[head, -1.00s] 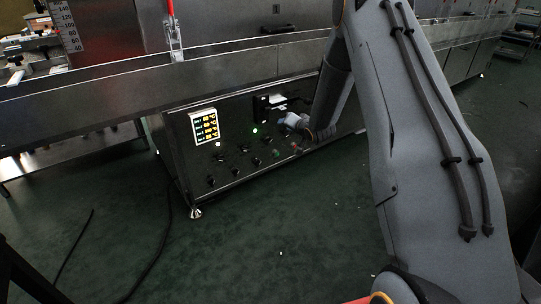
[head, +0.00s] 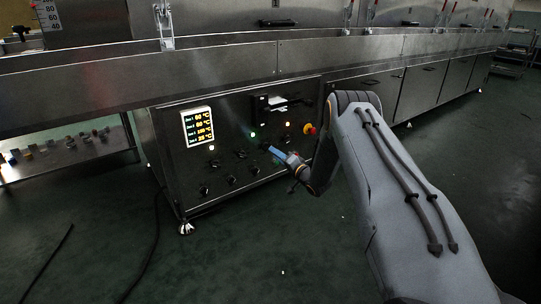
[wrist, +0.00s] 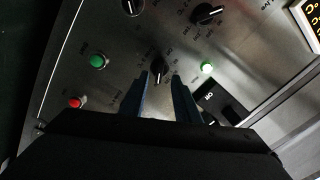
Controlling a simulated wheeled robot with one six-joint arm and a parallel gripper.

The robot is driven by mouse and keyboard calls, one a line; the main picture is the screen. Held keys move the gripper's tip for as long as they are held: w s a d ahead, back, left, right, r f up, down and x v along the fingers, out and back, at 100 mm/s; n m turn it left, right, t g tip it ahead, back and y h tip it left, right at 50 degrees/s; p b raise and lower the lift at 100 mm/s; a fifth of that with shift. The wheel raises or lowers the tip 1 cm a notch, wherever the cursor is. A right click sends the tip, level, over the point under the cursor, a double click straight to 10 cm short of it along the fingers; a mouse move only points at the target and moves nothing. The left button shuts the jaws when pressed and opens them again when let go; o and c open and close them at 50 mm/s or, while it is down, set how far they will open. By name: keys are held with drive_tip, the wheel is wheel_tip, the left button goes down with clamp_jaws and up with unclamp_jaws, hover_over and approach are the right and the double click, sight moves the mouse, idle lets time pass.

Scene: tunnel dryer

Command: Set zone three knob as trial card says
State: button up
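The steel control panel (head: 175,165) carries a lit zone temperature display (head: 198,127) and two rows of black knobs. Lower-row knobs show at the left (head: 204,189) and middle (head: 230,180) in the head view. My gripper (head: 270,149) is at the panel's right part. In the wrist view my gripper (wrist: 161,82) has its two dark fingers apart, with a black knob (wrist: 159,71) at the gap between the tips. Contact with it cannot be told. Another knob (wrist: 208,14) is beyond. Which knob is zone three is not readable. I cannot make out the trial card.
A red-and-yellow emergency stop (head: 310,129) is near my forearm. A black switch unit (head: 262,106) sticks out above.

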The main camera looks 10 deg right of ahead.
sight(267, 147)
drive_tip(key=shift+b+x, duration=0.9)
drive_tip(key=shift+x, duration=1.3)
clamp_jaws()
